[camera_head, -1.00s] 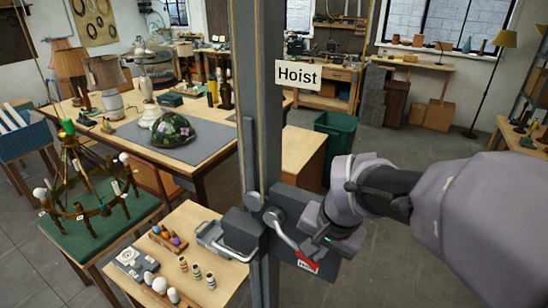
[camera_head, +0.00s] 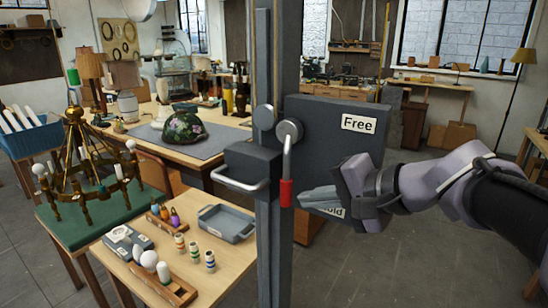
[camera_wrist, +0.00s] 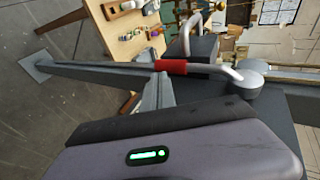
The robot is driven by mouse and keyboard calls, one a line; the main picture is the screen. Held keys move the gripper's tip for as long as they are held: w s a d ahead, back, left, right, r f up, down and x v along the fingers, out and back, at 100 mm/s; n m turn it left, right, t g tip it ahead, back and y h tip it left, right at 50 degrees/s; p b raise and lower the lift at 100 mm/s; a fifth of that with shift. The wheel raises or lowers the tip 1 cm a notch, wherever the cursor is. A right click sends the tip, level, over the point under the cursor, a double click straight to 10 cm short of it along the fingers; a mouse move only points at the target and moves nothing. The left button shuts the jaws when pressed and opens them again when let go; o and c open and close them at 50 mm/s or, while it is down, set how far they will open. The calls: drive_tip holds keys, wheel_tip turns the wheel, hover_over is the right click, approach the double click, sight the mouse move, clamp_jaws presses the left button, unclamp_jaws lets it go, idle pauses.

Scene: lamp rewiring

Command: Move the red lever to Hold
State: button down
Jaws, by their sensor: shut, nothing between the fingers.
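The lever has a silver arm on a round pivot and a red grip (camera_head: 286,193) at its lower end. It hangs straight down in the head view, beside the post.
A grey post (camera_head: 264,65) carries a box with a silver handle (camera_head: 240,186) left of the lever. A small table with a grey tray (camera_head: 226,223) and bulbs stands at lower left, near a brass chandelier (camera_head: 85,170).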

drive_tip(key=shift+b+x, duration=0.9)
drive_tip(key=shift+x, duration=0.15)
drive_tip(key=shift+s+a, duration=0.15)
drive_tip(key=shift+s, duration=0.05)
